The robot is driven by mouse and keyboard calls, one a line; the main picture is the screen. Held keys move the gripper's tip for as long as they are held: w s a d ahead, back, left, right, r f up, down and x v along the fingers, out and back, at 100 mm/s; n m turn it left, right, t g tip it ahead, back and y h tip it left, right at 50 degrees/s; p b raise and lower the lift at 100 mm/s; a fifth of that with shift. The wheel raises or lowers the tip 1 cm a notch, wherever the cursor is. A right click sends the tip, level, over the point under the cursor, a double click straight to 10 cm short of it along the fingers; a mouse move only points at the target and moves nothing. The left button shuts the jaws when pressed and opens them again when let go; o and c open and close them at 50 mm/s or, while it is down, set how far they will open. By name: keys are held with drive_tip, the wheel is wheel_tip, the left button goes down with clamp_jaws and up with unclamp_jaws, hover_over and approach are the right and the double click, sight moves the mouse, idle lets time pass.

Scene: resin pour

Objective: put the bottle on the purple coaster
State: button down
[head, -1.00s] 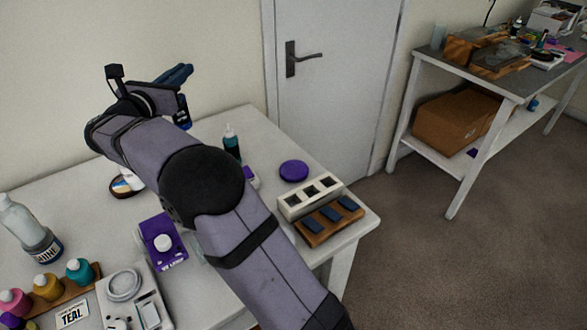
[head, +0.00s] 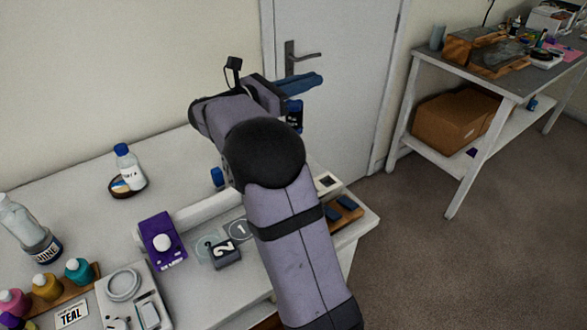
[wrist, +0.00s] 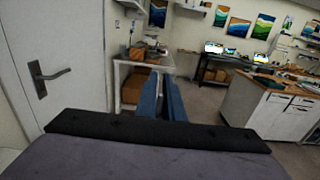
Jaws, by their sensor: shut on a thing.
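My gripper (head: 302,84) is raised at the far right of the table, in front of the door, its blue fingers together. The wrist view shows the two blue fingers (wrist: 163,100) pointing away, with the bottle not visible there. The purple coaster is hidden behind my arm now; a second earlier a round purple disc showed near the table's right end, behind the white slotted rack.
A purple box (head: 161,240), a white roll (head: 200,211) and numbered pieces (head: 228,247) lie mid-table. The door (head: 335,60) is close behind.

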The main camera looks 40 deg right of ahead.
wheel_tip(320, 180, down, 12)
drive_tip(key=p, duration=0.3)
drive_tip(key=shift+f, duration=0.25)
idle(0.6)
drive_tip(key=shift+f+b, duration=0.15)
drive_tip(key=shift+b, duration=0.2)
drive_tip(key=c, duration=1.9)
unclamp_jaws()
drive_tip(key=shift+o, duration=0.2)
drive_tip(key=shift+p, duration=0.3)
drive_tip(key=a+b, duration=0.5)
drive_tip(key=a, duration=0.7)
